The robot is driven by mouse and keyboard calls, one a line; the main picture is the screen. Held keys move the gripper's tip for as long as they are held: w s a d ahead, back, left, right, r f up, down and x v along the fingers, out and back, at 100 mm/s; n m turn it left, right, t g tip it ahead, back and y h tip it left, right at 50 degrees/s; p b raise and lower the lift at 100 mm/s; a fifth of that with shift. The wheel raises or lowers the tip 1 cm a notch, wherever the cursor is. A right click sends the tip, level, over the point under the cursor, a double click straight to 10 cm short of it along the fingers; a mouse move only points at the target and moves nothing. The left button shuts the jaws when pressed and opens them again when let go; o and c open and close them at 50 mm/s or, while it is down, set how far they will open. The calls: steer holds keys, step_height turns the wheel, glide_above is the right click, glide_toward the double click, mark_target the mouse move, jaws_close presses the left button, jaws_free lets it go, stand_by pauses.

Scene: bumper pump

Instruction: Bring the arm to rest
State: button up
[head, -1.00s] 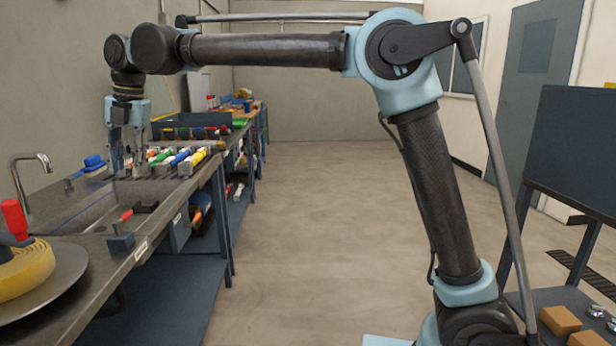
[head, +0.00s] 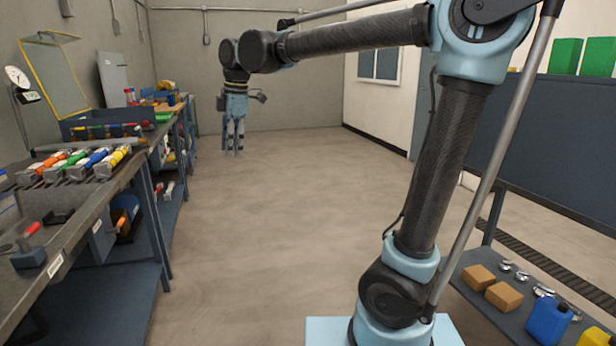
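My gripper (head: 233,150) hangs pointing down at the end of my outstretched arm. It is over the open floor (head: 250,230), to the right of the workbench and apart from it. Nothing shows held in it. Its fingers are small and seen partly edge-on, so I cannot tell whether they are open or shut.
The workbench (head: 72,222) runs along the left with several coloured parts in a rack (head: 75,170). A low shelf (head: 468,280) at the right holds brown blocks (head: 503,296) and a blue container (head: 548,322). The middle floor is clear.

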steer(key=s+d+f+m, duration=0.1)
steer(key=d+f+m, duration=0.25)
steer(key=d, duration=0.55)
steer(key=d+f+m, duration=0.3)
steer(key=d+m, duration=0.1)
steer(key=d, duration=0.4)
steer(key=s+d+f+m, duration=0.1)
steer(key=d+f+m, duration=0.3)
steer(key=d, duration=0.5)
steer(key=s+d+f+m+t+h, duration=0.1)
steer(key=s+d+f+m+h, duration=0.1)
steer(key=s+d+f+m, duration=0.9)
steer(key=s+d+f, duration=0.1)
steer(key=d+f, duration=0.2)
steer(key=f, duration=0.2)
steer(key=shift+d+m, duration=0.35)
steer(key=shift+f, duration=0.1)
